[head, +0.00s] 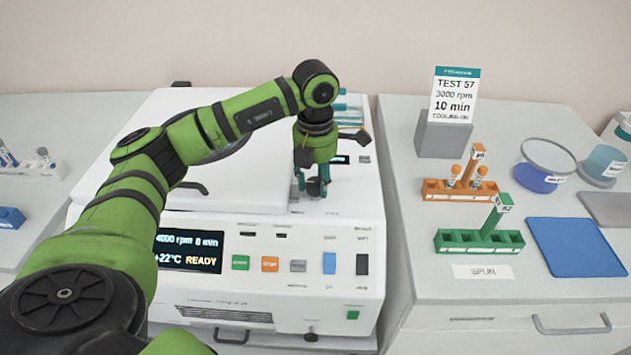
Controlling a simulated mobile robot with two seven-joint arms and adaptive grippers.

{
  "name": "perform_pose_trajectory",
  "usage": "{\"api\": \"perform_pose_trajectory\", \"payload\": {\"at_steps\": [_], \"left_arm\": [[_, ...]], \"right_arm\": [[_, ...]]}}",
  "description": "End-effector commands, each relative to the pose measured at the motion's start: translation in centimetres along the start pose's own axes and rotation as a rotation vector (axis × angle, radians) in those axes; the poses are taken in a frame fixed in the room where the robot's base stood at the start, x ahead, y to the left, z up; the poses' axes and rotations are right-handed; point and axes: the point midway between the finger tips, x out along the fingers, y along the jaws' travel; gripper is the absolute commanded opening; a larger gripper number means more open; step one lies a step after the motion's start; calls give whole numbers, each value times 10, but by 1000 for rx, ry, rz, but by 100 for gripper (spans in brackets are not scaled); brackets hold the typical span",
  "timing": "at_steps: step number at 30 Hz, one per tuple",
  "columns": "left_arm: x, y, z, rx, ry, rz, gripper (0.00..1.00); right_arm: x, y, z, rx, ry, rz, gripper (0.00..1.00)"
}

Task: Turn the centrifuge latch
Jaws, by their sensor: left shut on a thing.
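The white centrifuge (340,260) stands on the middle bench with its lid (250,185) down. Its display (188,251) reads 4000 rpm, 8 min, +22°C, READY. My left gripper (313,189) points down at the right part of the centrifuge top, beside the lid. Its teal fingers are shut on a small dark knob, the latch (315,188), which they partly hide. The latch's turn angle cannot be told. My left arm crosses over the lid and hides part of it. My right gripper is not in view.
Panel buttons (270,264) sit on the centrifuge front, below my gripper.

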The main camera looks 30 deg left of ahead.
Motion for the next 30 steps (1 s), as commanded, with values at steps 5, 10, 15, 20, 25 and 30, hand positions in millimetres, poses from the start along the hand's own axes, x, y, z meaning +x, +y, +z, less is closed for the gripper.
{"api": "perform_pose_trajectory", "payload": {"at_steps": [5,10,15,20,25,30], "left_arm": [[3,-1,-2,32,11,-3,10],[3,-1,-2,38,11,-3,9],[3,-1,-2,38,11,-3,9],[2,-1,-2,37,10,-3,66],[2,-1,-1,34,6,-2,66],[-1,0,-1,33,3,-1,66]], "right_arm": [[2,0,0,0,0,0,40],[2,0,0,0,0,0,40],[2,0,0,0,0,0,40],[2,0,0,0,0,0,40],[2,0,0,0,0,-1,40],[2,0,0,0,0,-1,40]]}}
